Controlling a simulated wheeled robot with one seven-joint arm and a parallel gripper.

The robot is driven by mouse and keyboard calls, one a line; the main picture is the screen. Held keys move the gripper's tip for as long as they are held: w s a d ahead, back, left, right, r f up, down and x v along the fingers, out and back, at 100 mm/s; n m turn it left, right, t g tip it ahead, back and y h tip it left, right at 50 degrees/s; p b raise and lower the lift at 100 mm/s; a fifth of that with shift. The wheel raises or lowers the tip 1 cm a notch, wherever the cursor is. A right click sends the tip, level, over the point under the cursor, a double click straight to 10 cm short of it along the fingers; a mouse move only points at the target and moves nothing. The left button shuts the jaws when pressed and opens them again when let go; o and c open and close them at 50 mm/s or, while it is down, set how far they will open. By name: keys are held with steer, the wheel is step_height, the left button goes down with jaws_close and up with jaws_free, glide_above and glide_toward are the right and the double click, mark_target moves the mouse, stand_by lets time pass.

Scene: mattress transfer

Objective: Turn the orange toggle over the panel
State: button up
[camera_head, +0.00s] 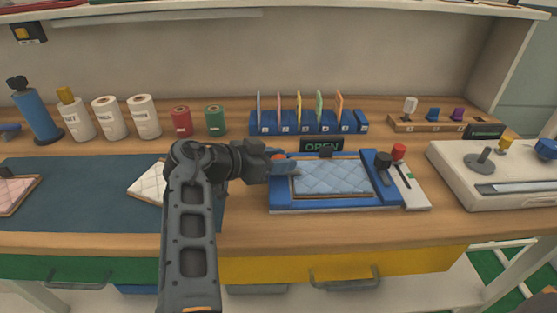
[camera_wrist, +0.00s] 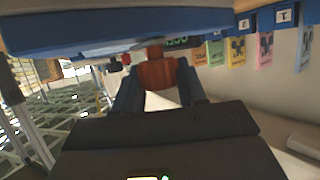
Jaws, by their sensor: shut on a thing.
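The blue frame (camera_head: 300,205) lies flat on the workbench and holds a light blue quilted panel (camera_head: 335,178). The orange toggle (camera_head: 278,157) shows as a small patch at the frame's left side, mostly hidden by my gripper (camera_head: 280,165). In the wrist view, my gripper (camera_wrist: 158,78) is shut on the toggle (camera_wrist: 155,70), a red-brown block between the two fingers. The exact turn of the toggle cannot be told. A green-lettered OPEN sign (camera_head: 321,145) stands behind the frame.
Black (camera_head: 382,160) and red (camera_head: 399,152) knobs stand at the frame's right. A blue rack (camera_head: 300,127) with several coloured cards is behind. A white quilted pad (camera_head: 148,182) lies on the dark mat (camera_head: 80,210) at left. A white device (camera_head: 480,185) stands at right.

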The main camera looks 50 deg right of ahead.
steer(key=shift+f, duration=0.2)
steer(key=o, duration=1)
steer(key=shift+r, duration=0.1)
steer(key=shift+c, duration=0.2)
steer(key=b+v, duration=0.1)
steer(key=v, duration=0.7)
